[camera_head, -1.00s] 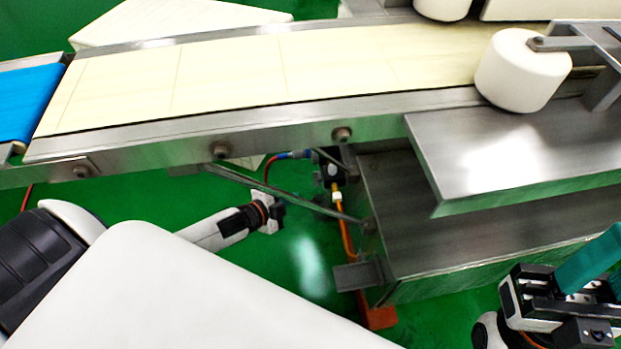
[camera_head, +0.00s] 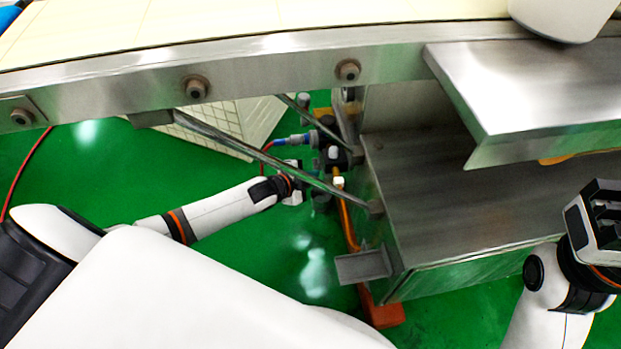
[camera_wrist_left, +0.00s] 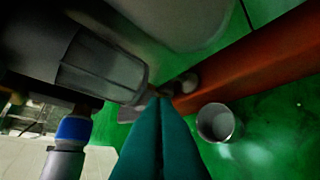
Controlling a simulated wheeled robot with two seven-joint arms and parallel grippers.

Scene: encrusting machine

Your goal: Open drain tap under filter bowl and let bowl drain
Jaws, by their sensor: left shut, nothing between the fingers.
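The filter bowl (camera_wrist_left: 100,68) is a clear grey ribbed cylinder lying across the upper left of the left wrist view. In the head view the dark filter unit (camera_head: 332,155) hangs under the conveyor beside the cabinet. The drain tap cannot be made out clearly; the narrow lower end of the bowl is partly behind my fingertips. My left gripper (camera_head: 292,190) is close to the filter unit. In the left wrist view its teal fingers (camera_wrist_left: 160,101) are shut and empty, with tips at the bowl's lower end.
A small grey cup (camera_wrist_left: 215,122) stands on the green floor near an orange beam (camera_wrist_left: 255,62). A blue-collared hose fitting (camera_wrist_left: 73,130) is left of my fingers. A diagonal metal brace (camera_head: 250,157) crosses near my left arm. The steel cabinet (camera_head: 450,185) stands to the right.

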